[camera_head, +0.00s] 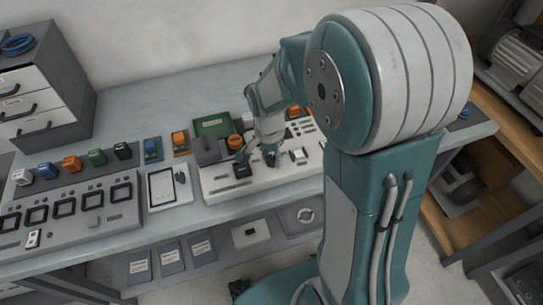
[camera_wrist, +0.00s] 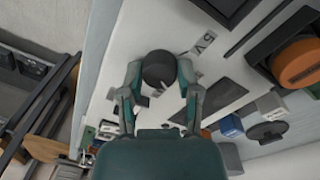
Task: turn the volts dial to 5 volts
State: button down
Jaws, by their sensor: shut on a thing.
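The volts dial (camera_wrist: 159,67) is a dark round knob with a light pointer line, on a pale panel in the wrist view. A "5 V" label (camera_wrist: 203,42) is printed on the panel, up and right of the knob. My gripper (camera_wrist: 160,78) has one teal finger on each side of the knob and is shut on it. The pointer line runs toward the lower part of the knob; its exact reading is too small to tell. In the head view my gripper (camera_head: 271,158) is down at the pale panel (camera_head: 225,190), and the dial is hidden there.
An orange knob (camera_wrist: 298,63) on a dark base stands to the right in the wrist view. In the head view, a white tablet (camera_head: 168,187) and a grey panel with dark square frames (camera_head: 70,215) lie left on the bench. A drawer cabinet (camera_head: 45,90) stands at far left.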

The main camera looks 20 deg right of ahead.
jog(key=n, duration=0.4)
jog(key=shift+n, duration=0.4)
jog(key=n, duration=0.9)
jog(key=shift+s+t, duration=0.1)
jog(key=shift+t, duration=0.3)
jog(key=shift+n, duration=2.1)
jog(key=shift+c, duration=1.5)
grip_release()
